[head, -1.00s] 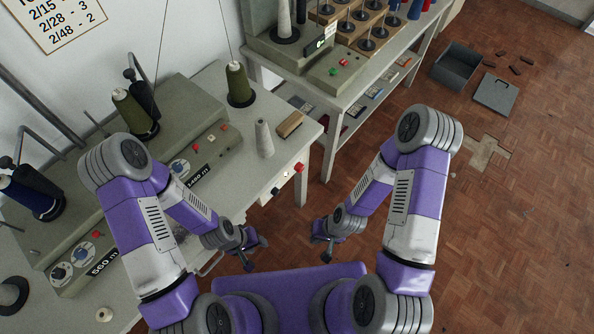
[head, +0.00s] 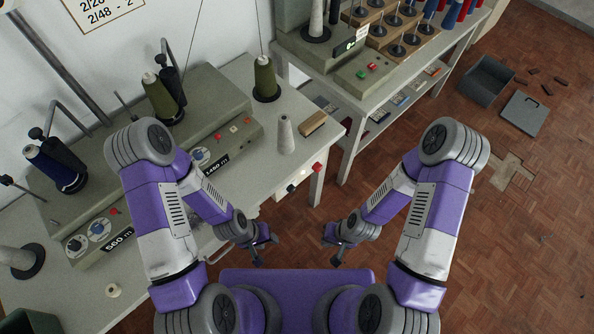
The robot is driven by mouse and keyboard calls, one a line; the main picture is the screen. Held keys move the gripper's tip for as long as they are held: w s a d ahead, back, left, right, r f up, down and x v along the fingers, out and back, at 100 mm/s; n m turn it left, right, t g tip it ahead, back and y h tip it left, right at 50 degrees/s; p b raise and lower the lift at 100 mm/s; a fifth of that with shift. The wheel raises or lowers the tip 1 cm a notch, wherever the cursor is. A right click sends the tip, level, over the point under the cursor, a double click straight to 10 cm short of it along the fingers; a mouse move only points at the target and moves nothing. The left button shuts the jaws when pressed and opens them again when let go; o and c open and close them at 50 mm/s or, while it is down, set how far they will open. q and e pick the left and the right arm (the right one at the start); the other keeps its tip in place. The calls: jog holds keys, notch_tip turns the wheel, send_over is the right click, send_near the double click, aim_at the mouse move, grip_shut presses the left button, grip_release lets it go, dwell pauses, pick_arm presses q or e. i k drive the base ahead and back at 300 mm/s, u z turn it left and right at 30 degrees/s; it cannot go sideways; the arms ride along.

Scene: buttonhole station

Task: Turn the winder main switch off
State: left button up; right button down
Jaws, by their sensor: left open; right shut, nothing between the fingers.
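The winder (head: 225,140) is a long olive-grey machine on the table at the left, with dials, small red and orange buttons and length displays on its front. On the table's front edge are a red knob (head: 317,167) and a black knob (head: 291,188). I cannot tell which control is the main switch or how it is set. My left gripper (head: 264,250) is open and empty, in front of and below the table edge. My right gripper (head: 333,250) is shut and empty, right of it and clear of the table.
A grey cone (head: 285,137) and a wooden block (head: 313,124) stand on the table's right end. A second bench (head: 345,97) carries a machine with red and green buttons (head: 366,71).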

aim_at(317, 167)
jog(key=k, duration=1.3)
jog(key=z, duration=0.45)
jog(key=i, duration=1.6)
jog(key=u, duration=0.9)
jog(key=k, duration=0.4)
jog(key=z, duration=0.75)
jog(key=i, duration=0.35)
jog(key=u, duration=0.55)
